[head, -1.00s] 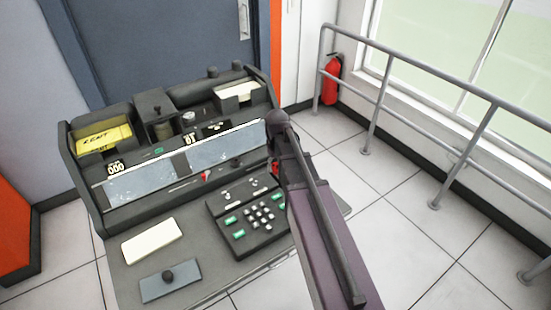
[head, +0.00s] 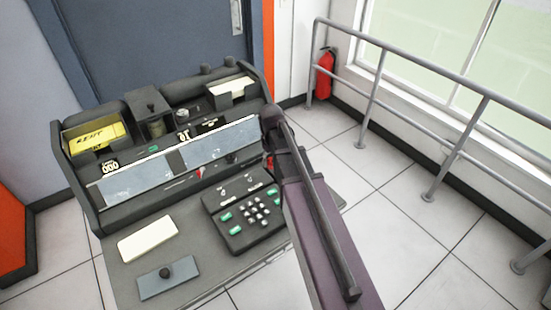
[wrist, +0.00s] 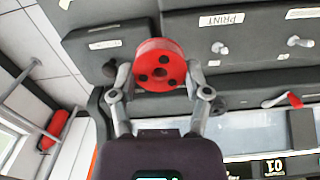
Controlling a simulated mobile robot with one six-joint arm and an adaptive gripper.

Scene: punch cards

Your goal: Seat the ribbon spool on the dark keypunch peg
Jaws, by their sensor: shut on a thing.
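A red ribbon spool (wrist: 160,65), round with small dark holes in its face, sits between the two fingers of my gripper (wrist: 160,80) in the wrist view. The gripper is shut on it, and the spool appears held over the console. In the head view my arm hides the gripper; only a red sliver, possibly the spool (head: 269,161), shows beside it. A dark stub (wrist: 110,68) stands left of the spool in the wrist view, and a dark knob (wrist: 220,102) lies to its right. I cannot tell which is the keypunch peg.
The dark keypunch console (head: 120,215) carries a keypad (head: 240,222), a yellow card stack (head: 95,137), a pale card (head: 148,239) and a knobbed plate (head: 168,280). A metal railing (head: 440,90) and fire extinguisher (head: 323,75) stand right, with open floor between.

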